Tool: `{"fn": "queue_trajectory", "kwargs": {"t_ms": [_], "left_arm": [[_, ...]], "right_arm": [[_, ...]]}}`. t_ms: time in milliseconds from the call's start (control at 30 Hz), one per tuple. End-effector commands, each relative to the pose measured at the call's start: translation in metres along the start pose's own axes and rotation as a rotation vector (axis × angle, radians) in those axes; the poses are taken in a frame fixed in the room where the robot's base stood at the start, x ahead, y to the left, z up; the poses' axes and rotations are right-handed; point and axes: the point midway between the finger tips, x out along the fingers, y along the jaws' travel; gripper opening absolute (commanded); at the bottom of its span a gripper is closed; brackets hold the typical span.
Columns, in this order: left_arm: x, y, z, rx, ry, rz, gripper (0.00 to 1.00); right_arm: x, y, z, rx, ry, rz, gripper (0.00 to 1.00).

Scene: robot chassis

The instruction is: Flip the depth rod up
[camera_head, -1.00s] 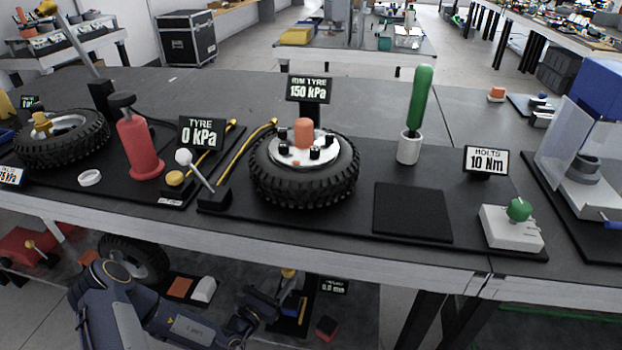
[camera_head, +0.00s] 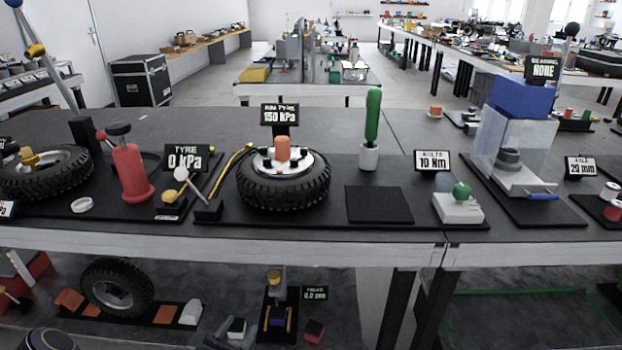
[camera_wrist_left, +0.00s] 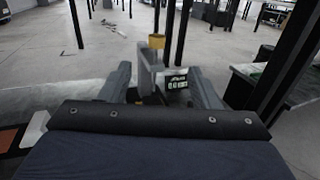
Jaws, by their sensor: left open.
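The tread gauge (camera_head: 277,312) stands on the lower shelf in the head view, with a yellow cap (camera_head: 273,277) on top and a blue block in its black base. Its display (camera_head: 314,294) reads 0.0 mm. In the left wrist view, a grey upright part (camera_wrist_left: 148,75) with the yellow cap (camera_wrist_left: 157,41) rises between the fingers of my left gripper (camera_wrist_left: 160,75). The gripper is open, one finger on each side. I cannot tell whether a finger touches the gauge, and the depth rod itself is not clear. My right gripper is not in view.
The workbench edge (camera_head: 330,243) overhangs the shelf. A shelf tyre (camera_head: 117,288), orange blocks and a white block (camera_head: 190,313) lie left of the gauge. A red-and-black block (camera_head: 314,330) lies to its right. Table legs (camera_head: 399,300) stand further right.

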Motion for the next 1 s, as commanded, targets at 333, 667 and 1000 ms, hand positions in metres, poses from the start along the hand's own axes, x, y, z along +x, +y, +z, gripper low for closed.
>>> {"fn": "queue_trajectory", "kwargs": {"t_ms": [333,667,1000], "left_arm": [[0.005,-0.013,0.055,0.126,-0.084,-0.161,0.56],[-0.008,-0.052,0.141,0.379,-0.197,-0.475,0.56],[-0.1,-0.126,0.24,0.97,-0.249,-1.031,0.56]], "right_arm": [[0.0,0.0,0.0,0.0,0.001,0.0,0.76],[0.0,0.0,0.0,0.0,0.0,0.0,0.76],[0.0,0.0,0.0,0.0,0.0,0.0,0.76]]}}
